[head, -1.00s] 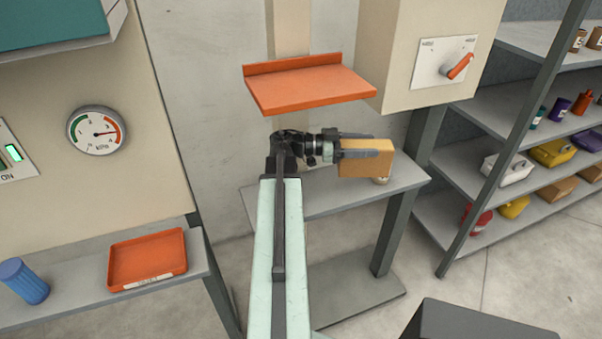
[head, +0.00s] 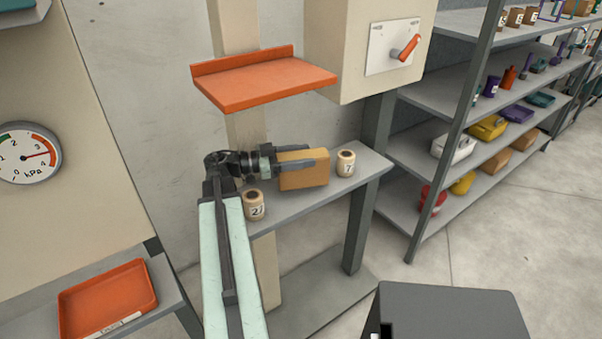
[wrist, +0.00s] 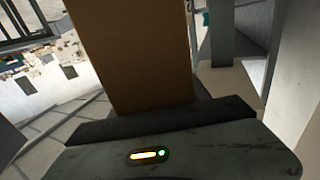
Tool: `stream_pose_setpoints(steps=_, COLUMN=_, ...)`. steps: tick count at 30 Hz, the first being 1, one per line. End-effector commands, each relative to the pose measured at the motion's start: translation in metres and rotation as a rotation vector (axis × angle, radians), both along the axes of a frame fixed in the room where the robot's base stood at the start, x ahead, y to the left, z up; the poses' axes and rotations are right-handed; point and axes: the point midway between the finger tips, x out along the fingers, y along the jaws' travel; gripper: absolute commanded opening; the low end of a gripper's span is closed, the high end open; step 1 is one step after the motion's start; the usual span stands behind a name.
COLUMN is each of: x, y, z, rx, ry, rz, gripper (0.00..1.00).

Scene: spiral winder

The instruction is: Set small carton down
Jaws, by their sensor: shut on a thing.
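The small carton (head: 303,174) is a plain brown box. My gripper (head: 300,160) is shut on it, with a dark finger along its side. The carton is at the grey bench shelf (head: 290,205), between two labelled cans. I cannot tell whether its underside touches the shelf. In the wrist view the carton (wrist: 130,50) fills the upper middle, in front of my gripper. Its far side is hidden.
A can marked 7 (head: 346,163) stands right of the carton, and another can (head: 254,204) stands left, near my arm. An orange shelf (head: 262,82) juts out above. A grey post (head: 362,220) and stocked racks (head: 450,190) are to the right.

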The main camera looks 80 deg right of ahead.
Motion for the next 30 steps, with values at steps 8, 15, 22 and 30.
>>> stream_pose_setpoints(steps=8, x=0.000, y=0.000, z=-0.037, rx=0.000, ry=0.001, rz=0.001, gripper=0.00)
stream_pose_setpoints(steps=15, x=0.000, y=0.000, z=-0.035, rx=0.000, ry=0.001, rz=0.001, gripper=0.00)
stream_pose_setpoints(steps=22, x=0.001, y=0.000, z=-0.036, rx=0.000, ry=0.000, rz=0.001, gripper=0.76)
stream_pose_setpoints(steps=30, x=0.001, y=0.000, z=-0.031, rx=0.000, ry=0.000, rz=0.002, gripper=0.76)
